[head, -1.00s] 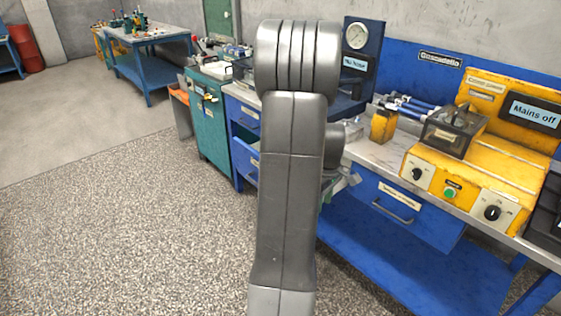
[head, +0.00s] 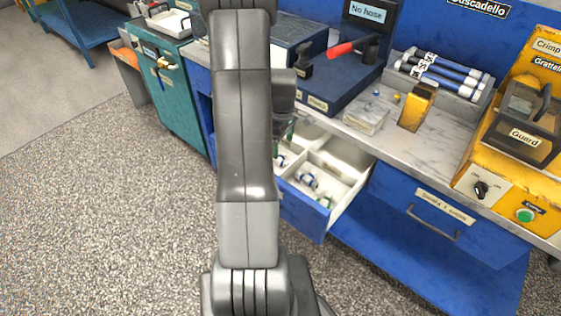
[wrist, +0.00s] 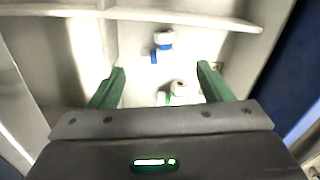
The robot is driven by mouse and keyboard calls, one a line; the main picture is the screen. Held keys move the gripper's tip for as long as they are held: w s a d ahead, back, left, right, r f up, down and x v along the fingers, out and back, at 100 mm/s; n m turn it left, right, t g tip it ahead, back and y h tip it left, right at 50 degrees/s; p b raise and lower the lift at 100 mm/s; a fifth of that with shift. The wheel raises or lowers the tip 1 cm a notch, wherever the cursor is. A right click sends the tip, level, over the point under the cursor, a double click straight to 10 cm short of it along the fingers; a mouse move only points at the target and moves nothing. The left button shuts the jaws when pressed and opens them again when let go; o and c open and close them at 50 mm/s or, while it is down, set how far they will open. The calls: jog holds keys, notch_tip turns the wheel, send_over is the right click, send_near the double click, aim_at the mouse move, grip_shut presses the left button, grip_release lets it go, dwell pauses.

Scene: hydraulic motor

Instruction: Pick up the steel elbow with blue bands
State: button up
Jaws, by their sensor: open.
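In the wrist view, a pale steel fitting with blue bands (wrist: 163,42), probably the elbow, lies on the white drawer floor, beyond and between my fingertips. A second pale fitting (wrist: 179,90) with a round opening lies closer, between the fingers, with green and blue marks beside it. My gripper (wrist: 161,68) has green fingers spread wide, with nothing held between them. In the head view my arm hides much of the gripper, above the open drawer (head: 347,208). A blue-banded fitting (head: 308,180) shows in that drawer; I cannot tell which of the two it is.
White dividers (wrist: 190,15) split the drawer. The worktop (head: 447,140) above holds a yellow block (head: 416,108), a clear box (head: 367,116) and a rack of blue-and-silver tubes (head: 440,75). A closed blue drawer (head: 435,220) sits to the right. The speckled floor at left is clear.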

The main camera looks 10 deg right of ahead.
aim_at(282, 157)
jog(key=shift+w+a+f, duration=0.15)
jog(key=shift+w+f, duration=0.4)
jog(key=shift+f, duration=0.35)
jog(key=shift+s+f+b, duration=0.2)
jog(key=shift+f+b, duration=0.1)
jog(key=shift+f, duration=2.3)
jog(key=c, duration=1.2)
